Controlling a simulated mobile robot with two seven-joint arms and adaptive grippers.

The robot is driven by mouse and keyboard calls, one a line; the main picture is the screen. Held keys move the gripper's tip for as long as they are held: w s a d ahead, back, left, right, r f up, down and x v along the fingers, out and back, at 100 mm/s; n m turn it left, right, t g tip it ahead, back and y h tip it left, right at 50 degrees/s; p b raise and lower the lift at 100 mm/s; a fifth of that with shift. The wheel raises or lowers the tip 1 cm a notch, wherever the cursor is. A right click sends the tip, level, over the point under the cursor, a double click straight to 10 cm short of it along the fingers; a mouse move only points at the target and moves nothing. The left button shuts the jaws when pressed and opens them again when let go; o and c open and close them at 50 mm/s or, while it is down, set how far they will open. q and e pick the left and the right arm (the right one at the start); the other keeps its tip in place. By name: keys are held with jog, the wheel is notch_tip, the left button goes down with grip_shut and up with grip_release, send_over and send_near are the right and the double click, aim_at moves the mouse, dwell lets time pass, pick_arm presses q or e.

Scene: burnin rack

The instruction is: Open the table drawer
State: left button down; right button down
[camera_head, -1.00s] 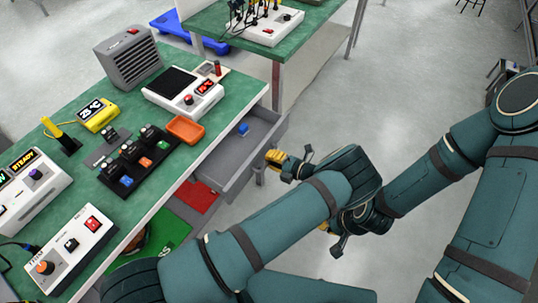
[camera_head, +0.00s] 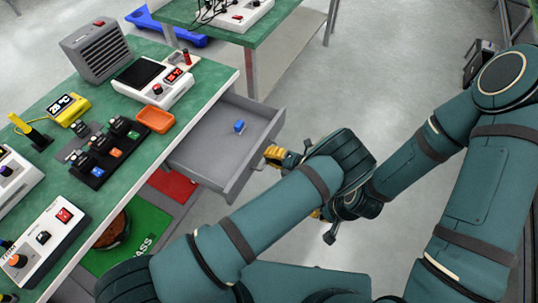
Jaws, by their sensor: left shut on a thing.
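The grey table drawer (camera_head: 203,150) is pulled out from under the green-topped table (camera_head: 150,165). Its open inside shows, with a small blue block (camera_head: 239,126) on the floor of it. My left gripper (camera_head: 273,156), with yellow fingers, is shut at the outside of the drawer's front panel. It is on the drawer handle, which the fingers mostly hide. My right gripper (camera_head: 322,222) is to the right of and below the left one, away from the drawer. My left arm partly covers it, and its fingers cannot be made out clearly.
The table carries a grey heater box (camera_head: 96,50), a white device with a dark screen (camera_head: 150,80), an orange tray (camera_head: 155,119) and switch panels. A red mat (camera_head: 172,184) and green mat (camera_head: 132,236) lie below. Floor right of the drawer is clear.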

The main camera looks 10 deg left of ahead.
pick_arm(q)
jog(key=c, duration=1)
grip_release()
notch_tip(320, 180, up, 10)
